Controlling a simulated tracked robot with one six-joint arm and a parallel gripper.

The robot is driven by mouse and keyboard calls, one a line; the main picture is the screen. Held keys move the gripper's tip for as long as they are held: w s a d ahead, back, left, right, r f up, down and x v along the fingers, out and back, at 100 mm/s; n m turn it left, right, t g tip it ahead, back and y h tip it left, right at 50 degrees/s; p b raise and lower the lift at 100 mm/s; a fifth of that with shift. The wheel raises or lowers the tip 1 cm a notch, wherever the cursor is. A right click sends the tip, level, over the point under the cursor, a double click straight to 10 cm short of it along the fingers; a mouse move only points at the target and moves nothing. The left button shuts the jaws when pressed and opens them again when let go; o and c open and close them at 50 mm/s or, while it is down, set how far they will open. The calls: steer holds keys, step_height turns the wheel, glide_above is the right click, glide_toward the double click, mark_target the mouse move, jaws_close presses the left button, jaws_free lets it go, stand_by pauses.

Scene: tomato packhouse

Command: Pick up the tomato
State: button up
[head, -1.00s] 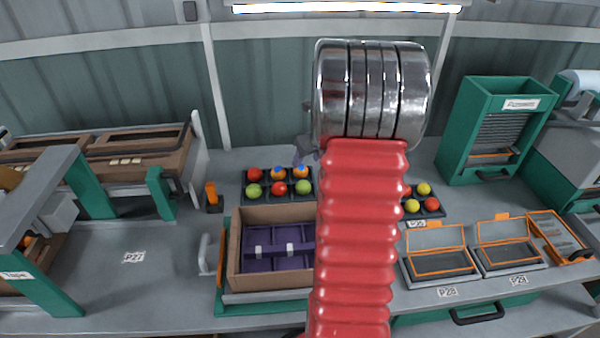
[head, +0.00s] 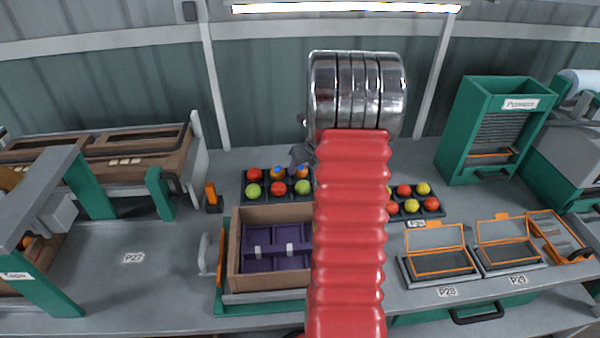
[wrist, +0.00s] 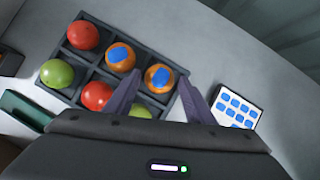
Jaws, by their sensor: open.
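A dark tray (head: 248,201) on the bench holds several tomatoes: red, green, and two orange ones with blue patches. In the wrist view, one blue-patched orange tomato (wrist: 158,78) is in line with the gap between my gripper's (wrist: 160,80) fingertips. The other blue-patched orange tomato (wrist: 121,56) is just left of the left finger. A red tomato (wrist: 97,96) and a green tomato (wrist: 57,74) lie further left. My gripper is open and empty, over the tray's back right corner. Whether the fingers touch the tomato cannot be told.
A cardboard box (head: 236,250) with purple dividers stands in front of the tray. A second tray (head: 438,208) of red and yellow tomatoes is to the right, partly hidden by my arm. A card with blue squares (wrist: 235,108) lies beside the tray. Orange-framed cases (head: 437,263) stand front right.

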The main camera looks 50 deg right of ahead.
steer(key=shift+w+d+f, duration=0.1)
steer(key=shift+w+f, duration=0.25)
steer(key=shift+f, duration=0.2)
steer(key=shift+c, duration=0.4)
steer(key=c, duration=0.4)
